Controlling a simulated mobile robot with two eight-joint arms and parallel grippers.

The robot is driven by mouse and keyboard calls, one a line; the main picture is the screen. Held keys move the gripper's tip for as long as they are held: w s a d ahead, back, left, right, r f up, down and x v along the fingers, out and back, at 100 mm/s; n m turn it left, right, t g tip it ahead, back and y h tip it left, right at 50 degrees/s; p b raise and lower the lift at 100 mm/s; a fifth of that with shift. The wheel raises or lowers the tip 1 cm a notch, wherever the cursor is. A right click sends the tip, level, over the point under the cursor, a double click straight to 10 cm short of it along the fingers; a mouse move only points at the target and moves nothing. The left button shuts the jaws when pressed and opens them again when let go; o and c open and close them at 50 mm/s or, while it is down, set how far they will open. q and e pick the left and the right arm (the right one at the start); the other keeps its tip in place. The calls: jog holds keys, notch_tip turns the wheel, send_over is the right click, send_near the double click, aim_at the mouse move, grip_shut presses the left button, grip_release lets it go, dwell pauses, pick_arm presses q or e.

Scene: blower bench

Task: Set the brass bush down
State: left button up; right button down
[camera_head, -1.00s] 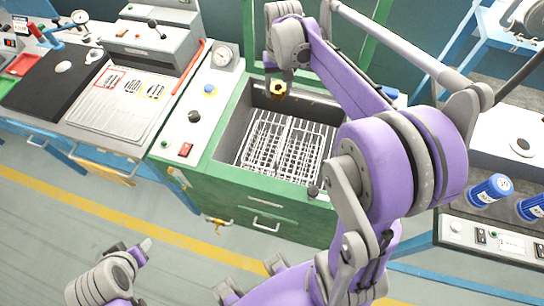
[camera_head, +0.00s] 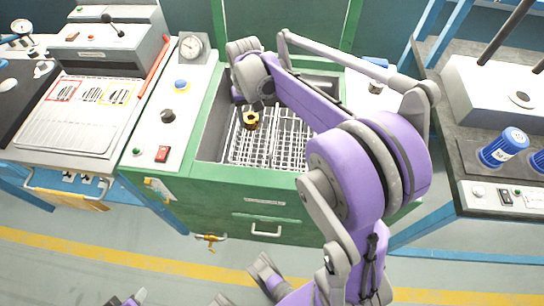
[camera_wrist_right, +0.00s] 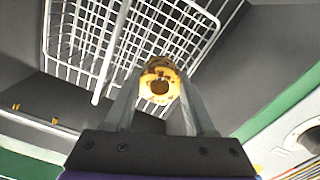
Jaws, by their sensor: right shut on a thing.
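The brass bush (camera_head: 251,120) is a small yellow ring with a dark bore. It shows over the left part of the wire basket (camera_head: 292,152) inside the green-sided tank. My right gripper (camera_head: 254,108) reaches into the tank from above and is shut on the bush. In the right wrist view the bush (camera_wrist_right: 160,84) sits between the two fingertips (camera_wrist_right: 160,95), with basket wires behind it. I cannot tell whether the bush touches the basket. My left gripper (camera_head: 130,299) shows only partly at the bottom edge, and its jaws cannot be made out.
The tank's green front wall (camera_head: 230,190) and dark inner walls surround the basket. A gauge (camera_head: 191,46) and a panel with a red switch (camera_head: 162,154) stand left of it.

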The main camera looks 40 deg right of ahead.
aim_at(255, 148)
pick_arm(q)
notch_tip(255, 148, down, 4)
jog(key=b, duration=0.3)
jog(key=shift+f, duration=0.1)
pick_arm(e)
notch_tip(255, 148, down, 13)
jog(key=shift+r, duration=0.2)
jog(key=shift+f, duration=0.15)
jog(key=shift+c, duration=1.2)
grip_release()
pick_arm(q)
jog(key=shift+f, duration=0.15)
pick_arm(e)
jog(key=shift+r, duration=0.25)
pick_arm(q)
notch_tip(255, 148, up, 4)
jog(key=p, duration=0.2)
jog(key=shift+f+p, duration=0.25)
jog(key=shift+p, duration=0.15)
pick_arm(e)
notch_tip(255, 148, up, 12)
